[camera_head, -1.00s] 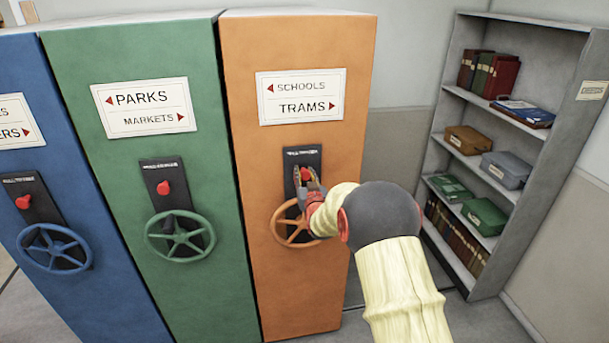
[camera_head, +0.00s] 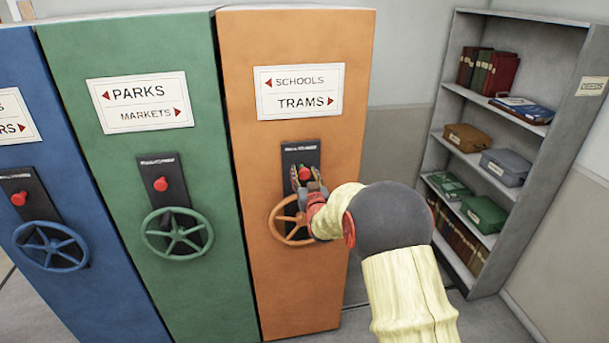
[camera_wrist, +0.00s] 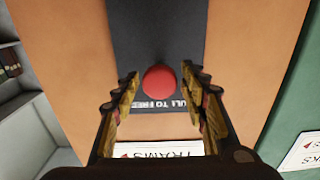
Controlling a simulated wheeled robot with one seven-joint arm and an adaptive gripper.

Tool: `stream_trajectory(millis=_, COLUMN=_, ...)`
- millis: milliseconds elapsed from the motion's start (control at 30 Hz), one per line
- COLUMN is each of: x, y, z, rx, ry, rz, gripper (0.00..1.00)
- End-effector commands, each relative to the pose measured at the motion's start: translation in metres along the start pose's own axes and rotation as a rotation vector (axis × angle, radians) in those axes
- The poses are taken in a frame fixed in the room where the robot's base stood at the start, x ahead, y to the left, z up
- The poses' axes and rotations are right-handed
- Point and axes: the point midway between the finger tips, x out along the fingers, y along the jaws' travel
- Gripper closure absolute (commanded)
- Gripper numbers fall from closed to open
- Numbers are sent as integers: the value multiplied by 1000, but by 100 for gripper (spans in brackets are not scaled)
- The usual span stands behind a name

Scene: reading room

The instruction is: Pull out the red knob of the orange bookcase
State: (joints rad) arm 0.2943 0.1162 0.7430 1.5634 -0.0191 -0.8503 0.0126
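The orange bookcase (camera_head: 239,185) stands in the middle of the head view, with a "SCHOOLS / TRAMS" label. Its red knob (camera_head: 305,173) sits on a dark plate (camera_head: 301,154) above an orange handwheel (camera_head: 279,229). My gripper (camera_head: 306,181) is at the knob, coming from the lower right. In the wrist view, the red knob (camera_wrist: 160,81) lies between and just beyond the tips of my open gripper (camera_wrist: 160,82). Gaps show on both sides, so the fingers do not touch it. How far the knob stands out is hard to tell.
A green bookcase (camera_head: 95,215) and a blue bookcase (camera_head: 75,300) stand to the left, each with its own red knob and wheel. A grey shelf (camera_head: 487,227) with boxes and books stands at the right. The orange wheel lies close under my gripper.

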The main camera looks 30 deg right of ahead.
Motion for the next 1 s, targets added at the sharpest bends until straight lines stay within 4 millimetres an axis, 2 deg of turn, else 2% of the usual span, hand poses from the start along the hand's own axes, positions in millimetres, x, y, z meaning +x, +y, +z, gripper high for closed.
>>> stream_trajectory(millis=300, x=0, y=0, z=0, rx=0, ry=1, rz=0, gripper=53)
stream_trajectory(millis=467, x=-9, y=0, z=-1, rx=0, ry=1, rz=0, gripper=53)
stream_trajectory(millis=1000, x=-102, y=0, z=-1, rx=0, ry=2, rz=0, gripper=53)
